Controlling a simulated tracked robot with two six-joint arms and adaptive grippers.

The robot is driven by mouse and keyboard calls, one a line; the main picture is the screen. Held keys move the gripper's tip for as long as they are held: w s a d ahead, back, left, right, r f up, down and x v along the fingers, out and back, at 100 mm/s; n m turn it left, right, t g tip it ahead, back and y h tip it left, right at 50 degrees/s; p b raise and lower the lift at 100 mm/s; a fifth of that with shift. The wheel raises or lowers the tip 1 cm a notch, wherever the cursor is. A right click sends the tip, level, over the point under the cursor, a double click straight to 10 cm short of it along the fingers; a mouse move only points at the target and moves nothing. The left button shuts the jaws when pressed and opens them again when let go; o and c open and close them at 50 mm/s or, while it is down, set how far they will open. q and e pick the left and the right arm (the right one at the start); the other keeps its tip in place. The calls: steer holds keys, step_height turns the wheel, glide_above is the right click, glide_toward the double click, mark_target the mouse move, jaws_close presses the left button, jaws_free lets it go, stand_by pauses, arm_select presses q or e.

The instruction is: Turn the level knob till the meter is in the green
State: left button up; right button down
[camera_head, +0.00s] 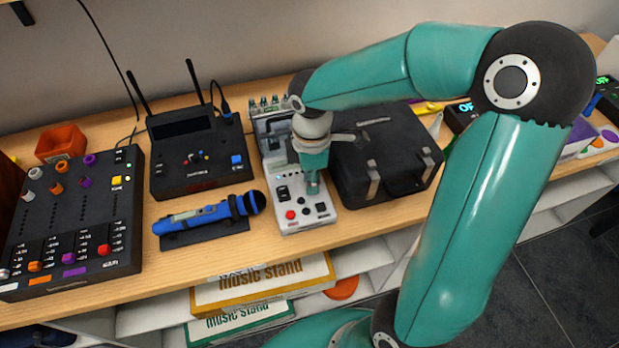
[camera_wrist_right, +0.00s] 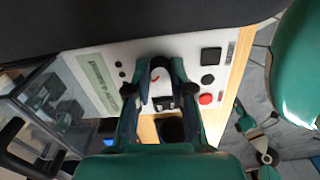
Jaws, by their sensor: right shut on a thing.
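A white instrument (camera_head: 303,217) with a red button and black controls stands near the front of the wooden bench. My right gripper (camera_head: 312,184) points down over its panel. The instrument's panel (camera_wrist_right: 200,38) also shows there, with a greenish strip (camera_wrist_right: 102,72) left of the knob. I cannot make out a meter needle or a green zone. My left gripper is not in view.
A black case (camera_head: 385,150) stands close on the right of the instrument. A blue microphone (camera_head: 205,215) lies to the left, before a black receiver (camera_head: 198,165) with two antennas. A mixer (camera_head: 75,215) stands at far left. Boxes (camera_head: 265,280) sit on the shelf below.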

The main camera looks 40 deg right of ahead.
steer(key=shift+w+d+m, duration=0.1)
steer(key=shift+w+m, duration=0.1)
steer(key=shift+m, duration=0.2)
steer(key=m+b, duration=0.2)
steer(key=m, duration=0.1)
steer(key=shift+m, duration=0.3)
steer(key=m+b, duration=0.1)
steer(key=m, duration=0.3)
steer(key=shift+r, duration=0.1)
stand_by(0.4)
steer(key=c, duration=1)
jaws_free()
steer(key=shift+s, duration=0.1)
step_height(320, 180, up, 12)
steer(key=shift+f, duration=0.1)
